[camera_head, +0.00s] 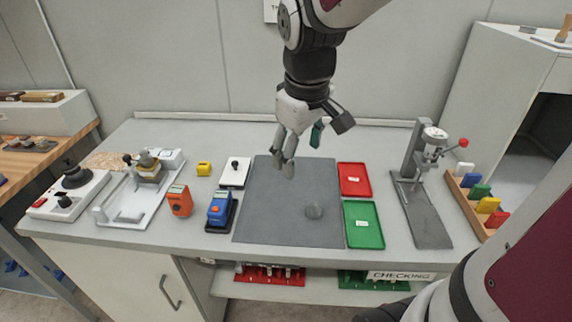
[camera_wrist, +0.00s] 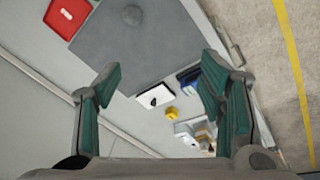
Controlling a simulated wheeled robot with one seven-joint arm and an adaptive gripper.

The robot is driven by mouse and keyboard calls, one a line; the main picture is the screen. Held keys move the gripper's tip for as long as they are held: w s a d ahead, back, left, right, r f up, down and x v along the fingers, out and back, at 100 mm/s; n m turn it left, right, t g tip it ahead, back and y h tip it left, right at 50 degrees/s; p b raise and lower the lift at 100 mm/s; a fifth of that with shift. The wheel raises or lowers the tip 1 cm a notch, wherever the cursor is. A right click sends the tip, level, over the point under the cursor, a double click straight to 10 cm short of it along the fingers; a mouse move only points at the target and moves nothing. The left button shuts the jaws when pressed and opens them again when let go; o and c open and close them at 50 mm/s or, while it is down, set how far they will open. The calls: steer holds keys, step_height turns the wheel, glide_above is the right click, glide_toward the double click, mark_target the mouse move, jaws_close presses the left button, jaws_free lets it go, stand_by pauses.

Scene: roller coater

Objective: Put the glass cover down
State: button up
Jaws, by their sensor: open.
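A small round grey disc (camera_head: 314,211), perhaps the glass cover, lies on the dark grey mat (camera_head: 270,215) near its front right. It also shows in the wrist view (camera_wrist: 133,14) at the top. I cannot tell for sure whether it is glass. My gripper (camera_head: 299,150) hangs above the far part of the mat, behind the disc and apart from it. Its fingers are spread with nothing between them, as the wrist view also shows (camera_wrist: 158,75).
Red (camera_head: 355,179) and green (camera_head: 363,224) trays lie right of the mat, beside a gauge stand (camera_head: 424,212). Left are a white plate with a black knob (camera_head: 235,172), a yellow block (camera_head: 204,168), and orange (camera_head: 179,201) and blue (camera_head: 220,208) meters. Much of the mat is bare.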

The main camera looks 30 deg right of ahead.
steer(key=s+a+r+m+t+y, duration=0.1)
steer(key=s+a+r+m+t, duration=0.2)
steer(key=s, duration=0.8)
steer(key=a+r, duration=0.2)
steer(key=a, duration=0.2)
steer(key=shift+s+a, duration=0.15)
steer(key=shift+s, duration=0.25)
